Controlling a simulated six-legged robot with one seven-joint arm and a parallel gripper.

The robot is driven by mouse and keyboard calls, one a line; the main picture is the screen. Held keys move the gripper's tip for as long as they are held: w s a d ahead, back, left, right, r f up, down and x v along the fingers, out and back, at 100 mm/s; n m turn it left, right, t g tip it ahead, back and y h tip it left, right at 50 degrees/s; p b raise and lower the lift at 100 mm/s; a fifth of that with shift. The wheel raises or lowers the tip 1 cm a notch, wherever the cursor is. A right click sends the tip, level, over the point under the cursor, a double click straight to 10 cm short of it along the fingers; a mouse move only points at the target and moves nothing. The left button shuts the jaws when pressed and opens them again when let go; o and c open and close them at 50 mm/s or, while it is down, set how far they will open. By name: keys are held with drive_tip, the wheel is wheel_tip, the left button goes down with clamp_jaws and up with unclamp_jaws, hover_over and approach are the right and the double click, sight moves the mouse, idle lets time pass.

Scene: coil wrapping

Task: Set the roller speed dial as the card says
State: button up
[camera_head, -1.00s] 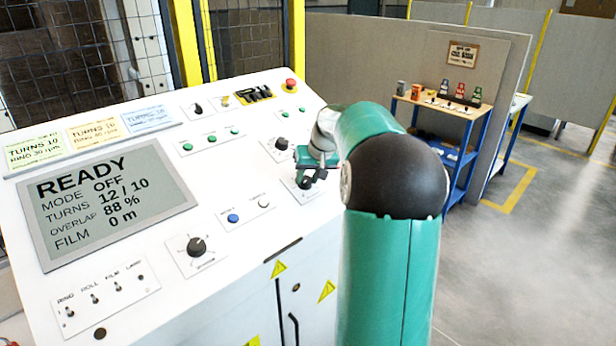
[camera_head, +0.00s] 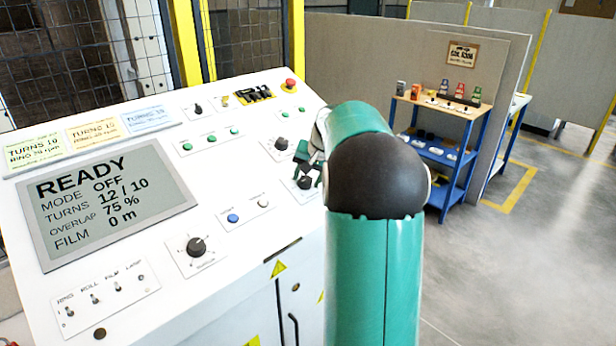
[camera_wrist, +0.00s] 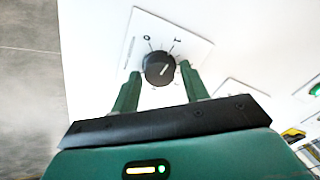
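My gripper (camera_wrist: 160,69) is open in the wrist view, its two green fingers on either side of a black dial (camera_wrist: 157,66) with a white pointer, a small gap showing at each side. The dial is on a white plate with printed marks; its label is too small to read. In the head view my gripper (camera_head: 306,166) is at the panel's right side, just above that dial (camera_head: 305,183). Three cards lie along the panel's top left: green (camera_head: 32,148), orange (camera_head: 97,131) and blue (camera_head: 150,117). The green one reads TURNS 10; its other lines are blurred.
The screen (camera_head: 105,205) reads READY, MODE OFF, TURNS 12 / 10, OVERLAP 75 %, FILM 0 m. Other dials (camera_head: 196,246) (camera_head: 281,144), a switch row (camera_head: 106,291), blue button (camera_head: 233,218) and red button (camera_head: 290,84) are nearby. A blue shelf (camera_head: 447,150) stands behind.

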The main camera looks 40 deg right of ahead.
drive_tip(key=shift+o, duration=0.5)
drive_tip(key=v, duration=1.3)
drive_tip(key=shift+s+r, duration=0.15)
drive_tip(key=shift+r, duration=0.2)
